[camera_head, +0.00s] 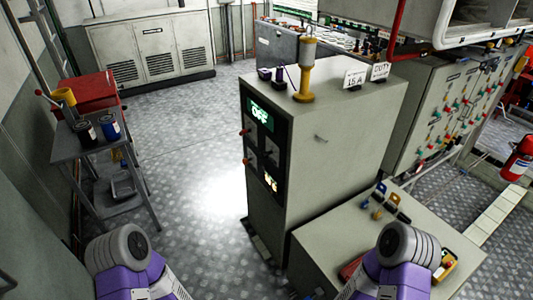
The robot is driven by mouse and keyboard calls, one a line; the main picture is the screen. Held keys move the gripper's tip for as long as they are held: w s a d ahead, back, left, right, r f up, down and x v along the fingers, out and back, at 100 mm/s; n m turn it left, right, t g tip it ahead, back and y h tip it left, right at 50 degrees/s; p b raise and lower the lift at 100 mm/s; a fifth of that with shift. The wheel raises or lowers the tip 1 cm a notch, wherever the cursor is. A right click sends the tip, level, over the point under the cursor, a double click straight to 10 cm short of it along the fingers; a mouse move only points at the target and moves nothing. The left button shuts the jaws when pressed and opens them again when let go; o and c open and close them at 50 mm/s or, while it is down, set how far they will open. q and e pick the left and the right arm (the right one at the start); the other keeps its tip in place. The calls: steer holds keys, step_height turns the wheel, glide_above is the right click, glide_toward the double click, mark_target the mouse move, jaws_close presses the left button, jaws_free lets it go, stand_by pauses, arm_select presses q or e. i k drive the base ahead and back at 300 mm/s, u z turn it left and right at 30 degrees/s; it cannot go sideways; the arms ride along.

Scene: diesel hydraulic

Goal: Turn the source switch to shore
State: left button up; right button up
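A tall grey cabinet (345,130) stands in the middle of the view. Its narrow front face, seen at a steep angle, carries a black control panel with a lit green display (260,114) that seems to read OFF. Below it are dark switch plates (271,155), small red knobs (245,132) at the left edge and a small lit yellowish display (270,182). I cannot tell which one is the source switch or read its position. My two purple arms with grey rounded joints show at the bottom, apart from the panel. Neither gripper's fingers are in view.
A low grey console (400,245) with small levers adjoins the cabinet at right. A grey side table (75,145) with cans and a red toolbox (92,95) stands left. The metal floor (185,170) between table and cabinet is clear. A fire extinguisher (518,160) is at far right.

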mark_target(244, 131)
steer(key=u, duration=1.05)
steer(key=i, duration=1.8)
steer(key=z, duration=0.7)
